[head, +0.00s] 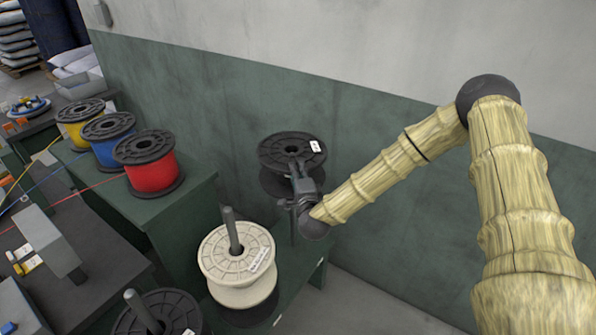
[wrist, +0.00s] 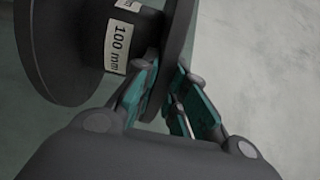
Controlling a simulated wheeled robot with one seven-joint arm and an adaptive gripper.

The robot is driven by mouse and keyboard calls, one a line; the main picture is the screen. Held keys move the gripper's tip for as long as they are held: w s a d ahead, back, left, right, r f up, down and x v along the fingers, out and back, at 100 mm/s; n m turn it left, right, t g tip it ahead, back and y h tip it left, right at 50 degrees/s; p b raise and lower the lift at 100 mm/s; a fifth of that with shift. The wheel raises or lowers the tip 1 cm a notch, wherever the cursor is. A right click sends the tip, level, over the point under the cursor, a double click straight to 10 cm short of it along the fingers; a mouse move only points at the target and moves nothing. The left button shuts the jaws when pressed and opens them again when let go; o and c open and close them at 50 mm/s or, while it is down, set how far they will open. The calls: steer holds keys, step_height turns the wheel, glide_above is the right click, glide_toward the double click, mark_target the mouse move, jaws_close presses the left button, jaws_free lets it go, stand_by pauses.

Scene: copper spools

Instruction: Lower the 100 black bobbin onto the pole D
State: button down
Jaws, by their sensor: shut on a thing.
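The black bobbin (head: 280,150) is held in the air near the green wall, upright or nearly so. In the wrist view the black bobbin (wrist: 65,45) carries a white "100 mm" label (wrist: 120,40). My gripper (head: 299,172) is shut on the bobbin's flange; the wrist view shows my gripper's fingers (wrist: 166,82) on both sides of that flange. A thin dark upright (head: 293,230) shows below the held bobbin, likely a pole on the green stand. I cannot read any letter D, and cannot tell whether the bobbin's hole is over the pole.
A cream bobbin (head: 238,256) sits around a grey pole (head: 231,228) on the green stand (head: 312,258). Another black bobbin (head: 178,308) sits around a pole (head: 141,308) nearer. Red (head: 152,175), blue (head: 112,150) and yellow (head: 76,132) spools stand on a bench at left.

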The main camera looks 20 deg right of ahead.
step_height(320, 180, down, 39)
steer(key=b, duration=2.9)
stand_by(1.2)
steer(key=shift+s+f+b, duration=0.1)
steer(key=shift+f+b, duration=0.2)
steer(key=shift+f, duration=0.05)
stand_by(0.5)
steer(key=c, duration=1.4)
jaws_free()
steer(key=shift+f, duration=0.15)
steer(key=shift+s, duration=0.1)
steer(key=s, duration=0.4)
steer(key=s+a, duration=0.1)
steer(key=s, duration=0.6)
steer(key=shift+s+a, duration=0.3)
steer(key=shift+s, duration=0.1)
